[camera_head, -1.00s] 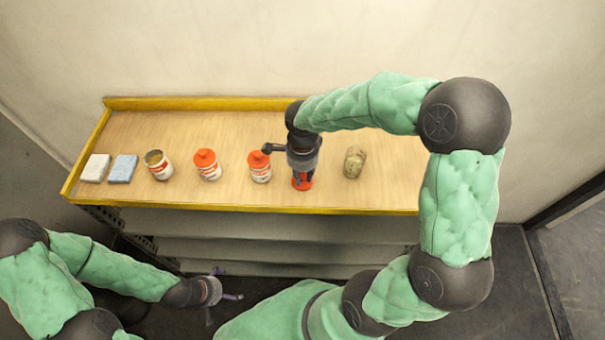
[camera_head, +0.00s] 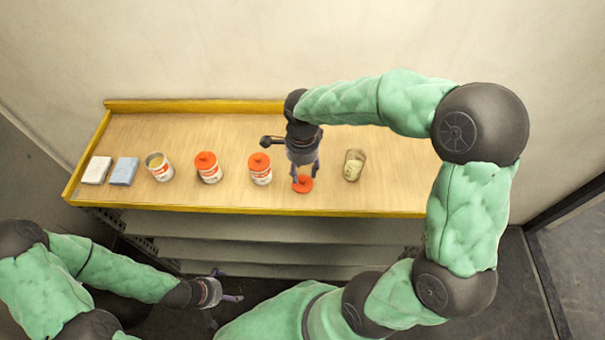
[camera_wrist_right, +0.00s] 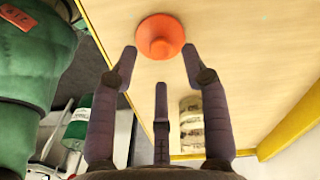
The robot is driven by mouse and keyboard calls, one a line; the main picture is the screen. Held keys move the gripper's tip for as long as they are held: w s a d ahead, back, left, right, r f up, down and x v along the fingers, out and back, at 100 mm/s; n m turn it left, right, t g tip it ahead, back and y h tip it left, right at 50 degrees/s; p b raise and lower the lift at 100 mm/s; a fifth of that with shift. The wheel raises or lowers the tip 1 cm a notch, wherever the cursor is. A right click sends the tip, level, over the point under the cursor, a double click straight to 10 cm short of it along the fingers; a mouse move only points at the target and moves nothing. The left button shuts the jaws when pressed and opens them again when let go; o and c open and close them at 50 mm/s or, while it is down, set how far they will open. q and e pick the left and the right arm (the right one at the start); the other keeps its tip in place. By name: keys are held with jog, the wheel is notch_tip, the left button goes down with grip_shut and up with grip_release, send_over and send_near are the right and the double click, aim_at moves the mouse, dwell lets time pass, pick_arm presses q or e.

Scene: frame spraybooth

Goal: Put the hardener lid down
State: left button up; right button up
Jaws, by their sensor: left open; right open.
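The orange hardener lid (camera_head: 303,185) lies flat on the wooden bench top (camera_head: 230,125), between a red-lidded can and a jar. In the right wrist view the lid (camera_wrist_right: 160,37) is just beyond my fingertips, with bench surface around it. My right gripper (camera_head: 306,171) is above the lid with its fingers spread and nothing between them; the spread fingers also show in the right wrist view (camera_wrist_right: 158,60). My left gripper (camera_head: 232,298) is open and empty, low in front of the bench.
A yellow rim (camera_head: 250,210) edges the bench. The back strip is clear.

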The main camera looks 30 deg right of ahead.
aim_at(302, 179)
notch_tip(302, 179, up, 8)
jog(key=p, duration=0.1)
dwell(0.7)
